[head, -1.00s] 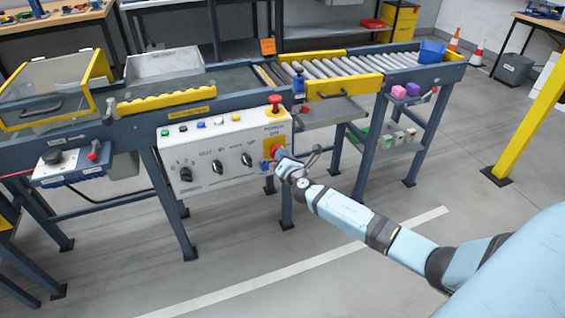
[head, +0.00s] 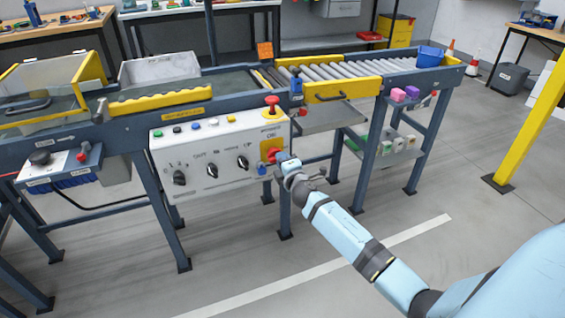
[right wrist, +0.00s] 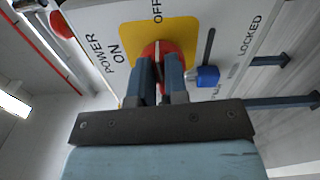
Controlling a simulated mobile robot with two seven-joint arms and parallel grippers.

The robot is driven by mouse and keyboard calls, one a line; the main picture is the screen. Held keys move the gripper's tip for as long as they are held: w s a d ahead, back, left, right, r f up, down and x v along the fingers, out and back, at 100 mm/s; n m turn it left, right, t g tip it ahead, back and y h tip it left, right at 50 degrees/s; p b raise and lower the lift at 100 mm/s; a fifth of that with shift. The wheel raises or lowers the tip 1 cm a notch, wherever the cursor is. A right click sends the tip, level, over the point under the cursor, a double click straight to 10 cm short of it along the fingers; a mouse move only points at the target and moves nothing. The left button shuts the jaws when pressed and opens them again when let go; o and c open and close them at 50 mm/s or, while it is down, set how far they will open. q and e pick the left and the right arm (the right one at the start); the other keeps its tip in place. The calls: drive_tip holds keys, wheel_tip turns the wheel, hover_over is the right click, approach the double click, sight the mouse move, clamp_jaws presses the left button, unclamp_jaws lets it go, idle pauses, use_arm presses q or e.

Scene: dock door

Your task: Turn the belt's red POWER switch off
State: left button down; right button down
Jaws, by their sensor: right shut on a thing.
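The red POWER switch (head: 271,156) sits on a yellow plate at the right end of the white control panel (head: 205,150). In the right wrist view the red switch (right wrist: 149,50) is between my finger tips, with ON printed to its left and OFF above it. My right gripper (right wrist: 160,72) is shut on the switch, and its fingers hide much of it. I cannot tell clearly which label the switch points to. In the head view my right gripper (head: 284,161) meets the panel's right end from the front right. My left gripper is not in view.
A blue sliding piece (right wrist: 207,76) sits beside the switch near the word LOCKED. A red mushroom button (head: 272,101) stands on top of the panel above the switch. Black knobs (head: 179,177) line the panel's front. The floor in front is clear.

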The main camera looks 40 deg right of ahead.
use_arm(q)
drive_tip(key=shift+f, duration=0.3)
use_arm(e)
drive_tip(key=shift+m, duration=0.5)
drive_tip(key=c, duration=1.1)
unclamp_jaws()
drive_tip(key=shift+c, duration=0.2)
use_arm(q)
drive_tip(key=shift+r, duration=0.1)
